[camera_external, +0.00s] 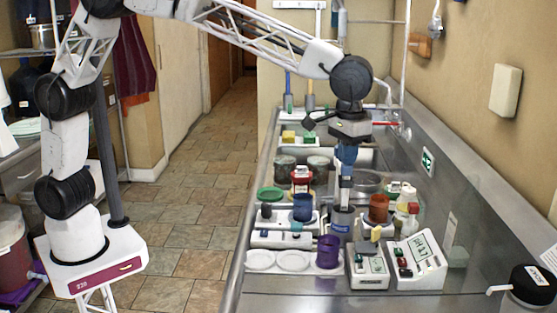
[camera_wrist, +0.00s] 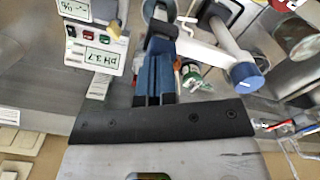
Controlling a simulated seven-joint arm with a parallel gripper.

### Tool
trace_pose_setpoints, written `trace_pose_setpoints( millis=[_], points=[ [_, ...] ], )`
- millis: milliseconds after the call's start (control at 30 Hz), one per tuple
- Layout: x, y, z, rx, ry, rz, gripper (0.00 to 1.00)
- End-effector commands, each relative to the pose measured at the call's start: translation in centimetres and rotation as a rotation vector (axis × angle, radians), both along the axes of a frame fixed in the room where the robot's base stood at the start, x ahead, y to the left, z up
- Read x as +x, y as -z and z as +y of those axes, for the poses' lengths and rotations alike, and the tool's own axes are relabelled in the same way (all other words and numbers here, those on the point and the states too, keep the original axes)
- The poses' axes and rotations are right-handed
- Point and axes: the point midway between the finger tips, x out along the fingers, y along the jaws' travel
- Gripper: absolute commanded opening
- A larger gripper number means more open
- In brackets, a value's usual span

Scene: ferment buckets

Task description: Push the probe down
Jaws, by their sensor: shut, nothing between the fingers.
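My gripper (camera_external: 346,182) points straight down over the counter, with its blue fingers shut and empty. In the wrist view the blue fingers (camera_wrist: 160,50) are together. A slim pale piece, perhaps the probe (camera_external: 345,196), shows below the fingers and reaches the mouth of a grey bucket (camera_external: 342,220) with a blue label. I cannot tell how far it goes in or whether the fingers touch it. A white meter (camera_external: 418,262) stands to the right; in the wrist view the meter (camera_wrist: 100,42) reads pH 3.7.
A second white meter (camera_external: 368,268) stands in front of the bucket. A purple bucket (camera_external: 328,251), a blue bucket (camera_external: 303,207) and an orange-brown bucket (camera_external: 378,208) stand close around. A white arm with a blue end (camera_wrist: 246,77) lies right of my fingers.

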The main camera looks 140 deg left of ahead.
Motion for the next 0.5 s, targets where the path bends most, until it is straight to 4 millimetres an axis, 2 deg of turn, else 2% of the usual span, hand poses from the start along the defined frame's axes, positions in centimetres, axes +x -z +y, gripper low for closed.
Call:
trace_pose_setpoints(
  millis=[267, 500],
  points=[
    [0.0, 0.2, 0.0, 0.000, 0.000, 0.000, 0.00],
    [0.0, -0.7, 0.0, 0.000, 0.000, 0.000, 0.00]
  ],
)
